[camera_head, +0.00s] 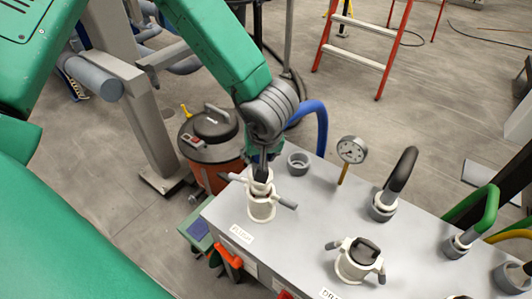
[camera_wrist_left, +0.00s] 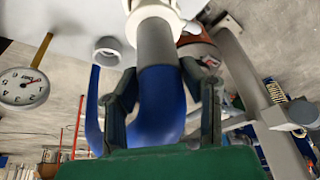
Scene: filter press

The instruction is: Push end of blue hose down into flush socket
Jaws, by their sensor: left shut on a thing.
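My left gripper (camera_head: 262,170) reaches down from above over the white flush socket (camera_head: 262,208) with its two side levers. In the left wrist view the fingers (camera_wrist_left: 163,95) are shut around the blue hose (camera_wrist_left: 160,95), just behind its grey end cuff (camera_wrist_left: 156,43). The cuff is lined up with the mouth of the white socket (camera_wrist_left: 157,12) and meets it; how deep it sits is hidden. The blue hose (camera_head: 321,125) loops up behind the gripper in the head view. My right gripper is not in view.
An empty grey ring (camera_head: 298,163) and a gauge (camera_head: 351,150) stand beside the flush socket. An orange vacuum (camera_head: 208,145) stands on the floor behind.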

